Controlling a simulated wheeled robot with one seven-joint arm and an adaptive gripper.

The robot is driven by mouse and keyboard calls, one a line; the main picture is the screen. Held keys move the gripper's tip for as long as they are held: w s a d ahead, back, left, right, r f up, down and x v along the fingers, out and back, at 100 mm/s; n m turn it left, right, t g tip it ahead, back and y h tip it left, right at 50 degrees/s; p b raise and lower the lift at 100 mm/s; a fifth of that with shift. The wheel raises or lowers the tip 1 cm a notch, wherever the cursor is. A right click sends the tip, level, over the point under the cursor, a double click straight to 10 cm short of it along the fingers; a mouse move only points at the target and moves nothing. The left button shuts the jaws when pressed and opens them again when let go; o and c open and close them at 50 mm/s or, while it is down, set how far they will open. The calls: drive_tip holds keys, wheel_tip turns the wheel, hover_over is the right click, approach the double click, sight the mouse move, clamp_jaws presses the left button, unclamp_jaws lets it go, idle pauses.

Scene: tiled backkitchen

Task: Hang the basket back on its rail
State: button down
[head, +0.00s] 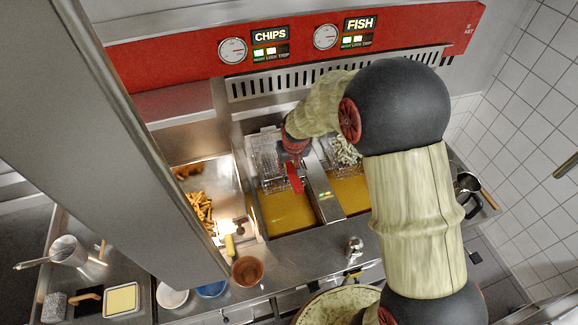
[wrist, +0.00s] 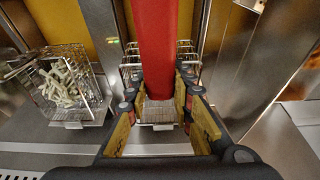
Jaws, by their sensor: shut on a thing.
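The wire basket (head: 267,158) is at the back of the left fryer well, under the CHIPS sign, and looks empty. Its red handle (head: 294,178) points toward the front. In the wrist view the red handle (wrist: 155,55) runs between the yellow finger pads of my gripper (wrist: 160,95), which is shut on it. Parts of the basket's wire sides (wrist: 130,68) show on both sides of the handle. The rail is hidden behind the basket and my arm, so I cannot tell whether the basket touches it.
A second basket (wrist: 68,85) with pale chips is at the back of the right well (head: 351,194). A metal divider (head: 322,190) separates the wells of yellow oil (head: 287,214). A lit tray of fries (head: 200,208) is at left. Bowls (head: 247,270) line the front counter.

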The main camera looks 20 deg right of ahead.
drive_tip(key=shift+f+b, duration=0.35)
drive_tip(key=shift+f, duration=0.15)
drive_tip(key=c, duration=1.5)
unclamp_jaws()
drive_tip(key=v, duration=1.2)
drive_tip(key=shift+f, duration=0.1)
